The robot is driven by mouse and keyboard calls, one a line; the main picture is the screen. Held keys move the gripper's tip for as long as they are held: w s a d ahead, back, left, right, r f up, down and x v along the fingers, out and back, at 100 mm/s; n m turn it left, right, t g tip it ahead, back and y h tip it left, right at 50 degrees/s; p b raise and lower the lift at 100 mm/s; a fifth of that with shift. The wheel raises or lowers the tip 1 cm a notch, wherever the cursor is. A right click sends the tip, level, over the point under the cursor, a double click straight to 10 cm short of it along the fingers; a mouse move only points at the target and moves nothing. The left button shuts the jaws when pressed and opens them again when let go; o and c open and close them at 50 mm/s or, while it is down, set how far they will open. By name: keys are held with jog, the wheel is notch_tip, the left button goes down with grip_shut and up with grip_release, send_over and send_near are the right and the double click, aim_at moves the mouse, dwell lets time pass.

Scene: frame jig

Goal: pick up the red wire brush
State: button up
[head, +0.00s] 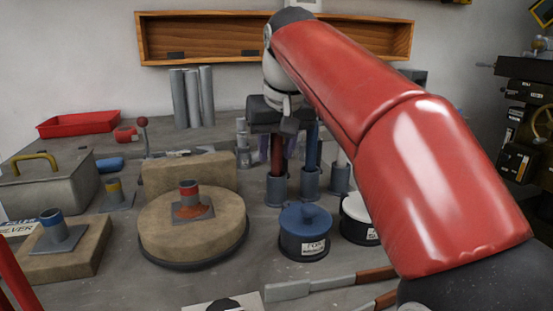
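My gripper (277,130) is in the head view, pointing down over a group of upright holders right of centre. A red upright shaft (276,160) stands in a grey cup just below it; it may be the red wire brush, but I cannot make out bristles. My gripper covers its top. A blue shaft (313,150) and a pale one (341,155) stand in similar cups to its right. My gripper's fingers are small and dark, so I cannot tell whether they are open or touching the red shaft.
A blue-lidded pot (304,225) and a white-lidded pot (356,215) stand in front of the cups. A round tan block (165,235) with a red-collared tube (189,192) is to the left. Grey cylinders (192,98) stand behind. A brown-handled tool (318,287) lies in front.

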grip_shut()
jog(key=shift+r+p, duration=0.35)
jog(key=shift+r, duration=4.55)
jog(key=shift+r, duration=0.1)
